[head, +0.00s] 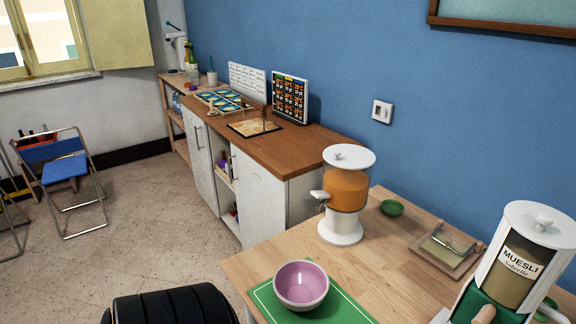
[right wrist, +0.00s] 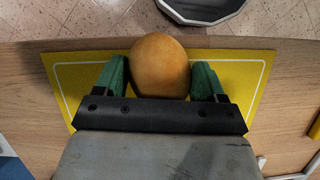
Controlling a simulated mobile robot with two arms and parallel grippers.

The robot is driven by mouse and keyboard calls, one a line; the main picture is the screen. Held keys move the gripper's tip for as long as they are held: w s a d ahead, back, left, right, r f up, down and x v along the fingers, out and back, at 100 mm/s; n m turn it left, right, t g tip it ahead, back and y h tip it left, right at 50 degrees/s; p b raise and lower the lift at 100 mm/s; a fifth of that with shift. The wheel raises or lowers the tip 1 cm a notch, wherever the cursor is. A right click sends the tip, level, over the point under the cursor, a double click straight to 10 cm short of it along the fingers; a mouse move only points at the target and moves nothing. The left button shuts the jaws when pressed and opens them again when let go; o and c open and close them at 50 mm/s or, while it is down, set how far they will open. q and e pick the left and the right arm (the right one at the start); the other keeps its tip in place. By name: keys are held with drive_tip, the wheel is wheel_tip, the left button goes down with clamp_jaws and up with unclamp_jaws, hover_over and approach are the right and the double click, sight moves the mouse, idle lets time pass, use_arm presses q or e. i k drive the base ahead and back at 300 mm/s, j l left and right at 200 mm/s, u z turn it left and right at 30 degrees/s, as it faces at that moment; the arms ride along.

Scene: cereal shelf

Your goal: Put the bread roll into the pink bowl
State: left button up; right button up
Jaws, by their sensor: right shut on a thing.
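The pink bowl (head: 301,287) stands upright and empty on a green mat (head: 345,308) at the front of the wooden table in the head view. The round, golden-brown bread roll (right wrist: 160,66) is in the right wrist view. My right gripper (right wrist: 160,80) has its two green fingers shut on the roll, one on each side. The roll is above a yellow mat (right wrist: 240,65) with a white outline; I cannot tell whether it touches the mat. My left gripper is not in view.
A dispenser with orange contents (head: 345,195) stands behind the bowl. A muesli dispenser (head: 522,262) stands at the right. Bare table lies between the bowl and the tray.

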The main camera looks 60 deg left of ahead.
sight(301, 304)
drive_tip(key=j, duration=0.45)
drive_tip(key=k+j+z, duration=0.1)
drive_tip(key=j, duration=0.4)
drive_tip(key=k+j, duration=0.1)
drive_tip(key=j, duration=0.35)
drive_tip(key=k+j+z, duration=0.1)
drive_tip(key=j, duration=0.35)
drive_tip(key=k+j, duration=0.1)
drive_tip(key=j, duration=0.4)
drive_tip(key=z, duration=0.05)
